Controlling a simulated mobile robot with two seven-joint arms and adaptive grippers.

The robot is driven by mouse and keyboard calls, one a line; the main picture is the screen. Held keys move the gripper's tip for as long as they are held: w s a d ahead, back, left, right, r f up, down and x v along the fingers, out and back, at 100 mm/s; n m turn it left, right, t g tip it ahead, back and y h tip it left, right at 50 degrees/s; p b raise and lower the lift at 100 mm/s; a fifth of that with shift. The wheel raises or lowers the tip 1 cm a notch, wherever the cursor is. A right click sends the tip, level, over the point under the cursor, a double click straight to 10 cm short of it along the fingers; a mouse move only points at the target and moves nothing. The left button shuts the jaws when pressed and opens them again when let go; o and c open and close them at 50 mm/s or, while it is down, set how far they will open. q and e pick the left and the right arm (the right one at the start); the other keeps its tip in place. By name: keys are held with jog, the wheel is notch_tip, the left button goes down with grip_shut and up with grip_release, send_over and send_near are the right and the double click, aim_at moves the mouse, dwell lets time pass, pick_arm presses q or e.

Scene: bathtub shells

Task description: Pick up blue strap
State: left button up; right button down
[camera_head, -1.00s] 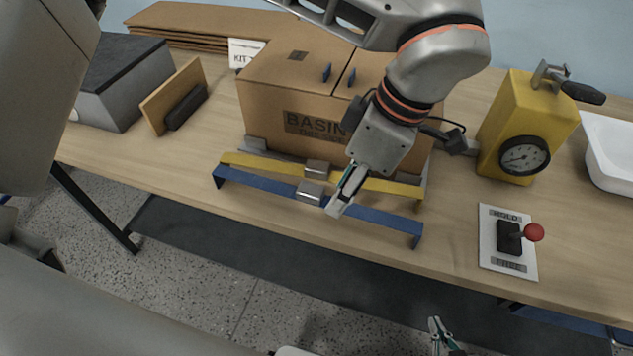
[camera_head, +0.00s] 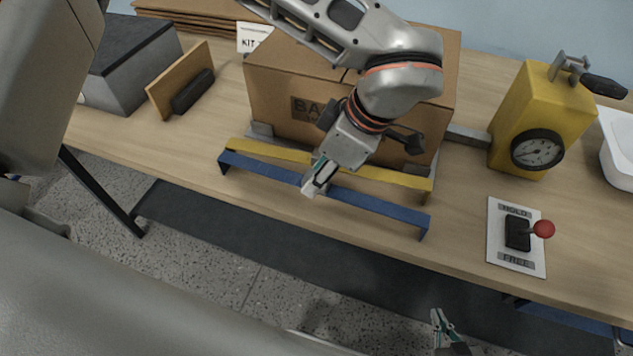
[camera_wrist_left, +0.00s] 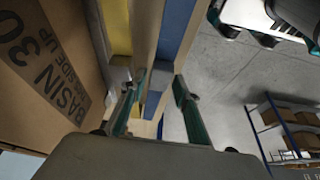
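The blue strap (camera_head: 375,205) spans low above the table's front edge, ends bent down, in front of a yellow strap (camera_head: 385,178). My left gripper (camera_head: 312,188) is over the blue strap's middle and hides its metal buckle in the head view. In the left wrist view, my left gripper (camera_wrist_left: 160,105) has its teal-padded fingers apart. The blue strap (camera_wrist_left: 176,35) runs down towards the gap between them; contact is unclear. My right gripper (camera_head: 440,325) is low in front of the table, away from the straps. Its fingers look apart and empty.
A cardboard box (camera_head: 280,85) stands right behind the straps. A yellow dial device (camera_head: 540,110) and a red-knobbed lever plate (camera_head: 505,248) are to the right. A grey box (camera_head: 135,75) and a wooden block (camera_head: 170,95) are to the left.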

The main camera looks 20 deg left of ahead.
pick_arm(q)
grip_shut()
jog(key=shift+r, duration=0.15)
